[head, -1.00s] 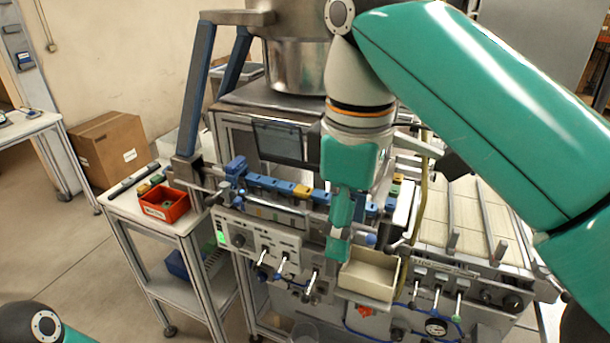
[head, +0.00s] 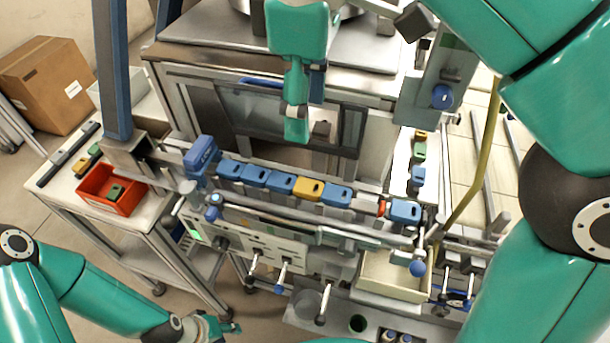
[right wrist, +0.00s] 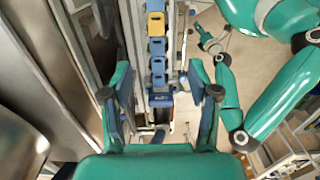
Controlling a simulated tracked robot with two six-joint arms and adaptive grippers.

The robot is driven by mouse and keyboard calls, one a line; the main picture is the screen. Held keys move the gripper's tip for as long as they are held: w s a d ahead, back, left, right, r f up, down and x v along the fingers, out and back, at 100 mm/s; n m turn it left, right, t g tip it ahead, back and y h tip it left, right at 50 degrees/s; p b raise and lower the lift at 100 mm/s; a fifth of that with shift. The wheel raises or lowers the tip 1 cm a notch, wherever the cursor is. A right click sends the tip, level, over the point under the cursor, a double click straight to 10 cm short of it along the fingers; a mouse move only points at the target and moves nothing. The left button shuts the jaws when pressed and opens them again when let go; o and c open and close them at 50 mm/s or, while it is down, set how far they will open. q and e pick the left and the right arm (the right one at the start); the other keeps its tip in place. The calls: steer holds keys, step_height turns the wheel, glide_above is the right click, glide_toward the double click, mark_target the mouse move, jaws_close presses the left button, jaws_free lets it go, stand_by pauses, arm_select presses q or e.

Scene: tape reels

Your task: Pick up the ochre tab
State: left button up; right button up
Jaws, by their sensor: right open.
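The ochre tab (head: 308,188) sits in a row of blue tabs on a rail along the front of the machine. In the right wrist view an ochre tab (right wrist: 156,23) shows near the top, with blue tabs below it. My right gripper (head: 298,125) hangs above and behind the row in the head view. In the right wrist view its fingers (right wrist: 160,95) are spread, with nothing held between them. My left gripper (head: 215,328) is low at the lower left, far from the row; its jaws are too small to judge.
A red bin (head: 110,190) with a green piece in it stands on the left side table, beside another ochre piece (head: 81,166). More tabs sit on a right-hand rail (head: 419,150). A cream tray (head: 393,275) and levers are below the row. A yellow hose (head: 480,160) rises at the right.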

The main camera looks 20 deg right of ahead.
steer(key=b, duration=0.3)
glide_above(309, 186)
steer(key=f, duration=0.9)
steer(key=shift+s+a+f, duration=0.15)
steer(key=shift+s+f, duration=0.15)
steer(key=shift+w+f, duration=0.15)
steer(key=shift+f, duration=1.25)
steer(key=shift+w+f, duration=0.15)
steer(key=shift+f, duration=1.25)
steer(key=c, duration=0.8)
